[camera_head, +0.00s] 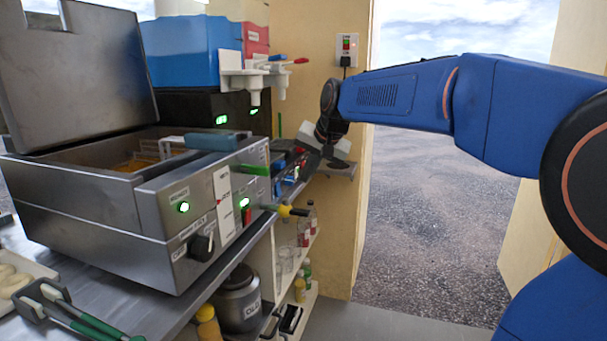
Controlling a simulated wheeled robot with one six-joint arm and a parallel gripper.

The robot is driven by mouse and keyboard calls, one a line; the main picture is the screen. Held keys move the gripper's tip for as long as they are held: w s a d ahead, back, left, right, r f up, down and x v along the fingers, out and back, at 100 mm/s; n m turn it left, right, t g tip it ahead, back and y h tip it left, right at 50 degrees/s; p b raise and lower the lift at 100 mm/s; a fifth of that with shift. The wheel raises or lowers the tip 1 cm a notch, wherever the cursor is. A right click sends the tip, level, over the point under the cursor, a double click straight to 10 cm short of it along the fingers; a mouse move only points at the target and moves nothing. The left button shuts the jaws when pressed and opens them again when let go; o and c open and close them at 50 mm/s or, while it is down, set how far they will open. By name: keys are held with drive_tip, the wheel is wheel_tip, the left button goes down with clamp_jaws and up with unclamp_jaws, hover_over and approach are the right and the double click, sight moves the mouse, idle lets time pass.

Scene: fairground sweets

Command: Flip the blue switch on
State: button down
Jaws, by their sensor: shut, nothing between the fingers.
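My gripper (313,147) is shut and empty at the far end of the counter, low beside the front of the dark equipment there. It is partly hidden by my wrist, so its fingertips are hard to make out. A small blue part (297,171), which may be the blue switch, shows just below and left of the gripper. Another blue part (277,188) shows nearer on the same front. Both are too small to tell whether either is a switch, or its position. I cannot tell whether my gripper touches anything.
A steel fryer (90,205) with an open lid and green-lit switch stands at left. A blue-and-red drinks machine (185,52) stands behind. A wall box (347,48) hangs above the gripper. The doorway at right is open.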

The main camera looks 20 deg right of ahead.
sight(279, 190)
drive_tip(key=w+a+f, duration=0.4)
drive_tip(key=w+f, duration=0.2)
drive_tip(key=shift+w+a+f, duration=0.15)
drive_tip(key=shift+w+f, duration=0.1)
idle(0.3)
drive_tip(key=shift+w+a+f, duration=0.1)
drive_tip(key=shift+a, duration=0.1)
drive_tip(key=shift+r, duration=0.2)
drive_tip(key=shift+r, duration=0.65)
